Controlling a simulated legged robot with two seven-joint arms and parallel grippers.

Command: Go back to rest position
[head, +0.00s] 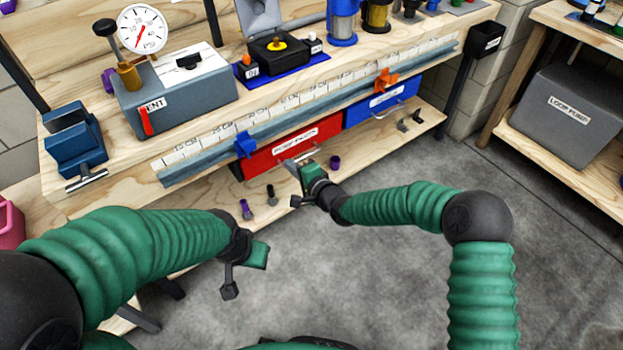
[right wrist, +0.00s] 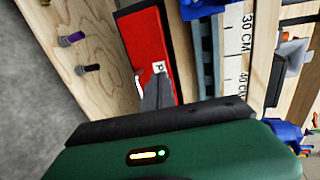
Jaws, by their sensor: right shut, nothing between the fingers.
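My right gripper (head: 293,164) is shut and empty, in front of the red drawer (head: 262,153) under the workbench. In the right wrist view its grey fingers (right wrist: 157,90) are together, next to the drawer's pale handle (right wrist: 137,80); I cannot tell whether they touch it. The red drawer (right wrist: 145,45) looks closed, and its label is partly hidden by the fingers. My left gripper (head: 246,270) hangs over the floor in front of the lower shelf, away from any object. Its fingertips do not show clearly.
The workbench (head: 90,158) carries a pressure gauge unit (head: 180,90), a blue vise (head: 73,143) and a ruler rail with blue and orange clamps. A blue drawer (head: 380,102) sits right of the red one. Small bolts (head: 246,209) stand on the lower shelf. The grey floor (head: 400,270) is clear.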

